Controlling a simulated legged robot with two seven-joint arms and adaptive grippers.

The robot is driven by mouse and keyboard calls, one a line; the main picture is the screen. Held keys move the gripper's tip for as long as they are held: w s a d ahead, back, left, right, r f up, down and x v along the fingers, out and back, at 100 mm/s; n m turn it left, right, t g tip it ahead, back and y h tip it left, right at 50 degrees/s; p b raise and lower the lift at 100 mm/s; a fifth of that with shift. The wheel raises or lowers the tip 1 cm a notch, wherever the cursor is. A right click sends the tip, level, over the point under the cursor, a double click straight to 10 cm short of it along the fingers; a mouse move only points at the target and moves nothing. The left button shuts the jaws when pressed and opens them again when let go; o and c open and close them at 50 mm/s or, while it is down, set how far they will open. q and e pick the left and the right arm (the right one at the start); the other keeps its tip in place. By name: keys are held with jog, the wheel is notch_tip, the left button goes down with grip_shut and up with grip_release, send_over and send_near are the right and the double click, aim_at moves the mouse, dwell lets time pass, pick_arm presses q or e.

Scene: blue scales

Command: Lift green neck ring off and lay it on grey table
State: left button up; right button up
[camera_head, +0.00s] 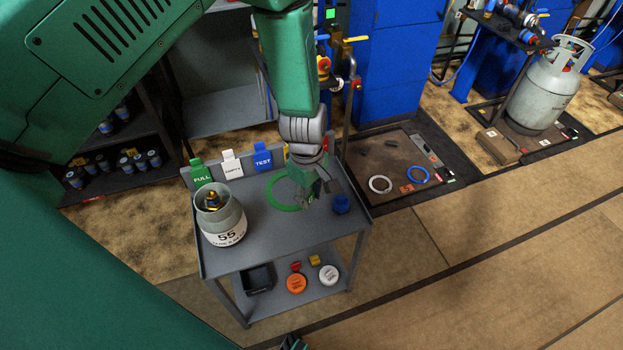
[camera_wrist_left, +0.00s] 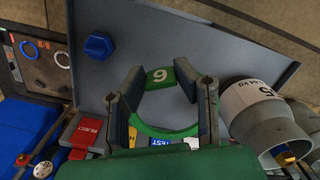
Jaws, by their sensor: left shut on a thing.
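The green neck ring (camera_head: 284,208) is off the cylinder and over the grey table (camera_head: 262,246), right of the cylinder. My left gripper (camera_head: 318,193) is shut on the ring's right side in the head view. In the left wrist view the ring (camera_wrist_left: 168,131), with a "6" on its tag, sits between the fingers of my left gripper (camera_wrist_left: 162,100). The ring looks roughly flat and close to the tabletop; I cannot tell whether it touches. The grey-white cylinder (camera_head: 221,222), marked "55", stands upright at the table's left with a bare neck.
A blue cap (camera_head: 341,204) stands on the table right of my left gripper. FULL (camera_head: 202,173), EMPTY and TEST (camera_head: 263,157) tags line the back edge. The lower shelf holds a black tray (camera_head: 258,279) and orange and white discs. The tabletop's front middle is clear.

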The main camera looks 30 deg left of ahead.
pick_arm(q)
jog(key=b, duration=0.8)
send_over(311, 230)
jog(key=shift+f, duration=4.3)
jog(key=shift+f+b, duration=0.5)
jog(key=shift+f, duration=1.05)
jog(key=o, duration=1)
jog(key=shift+c, duration=0.2)
jog(key=shift+r, duration=0.15)
jog(key=shift+r+p, duration=3.4)
jog(key=shift+r, duration=0.05)
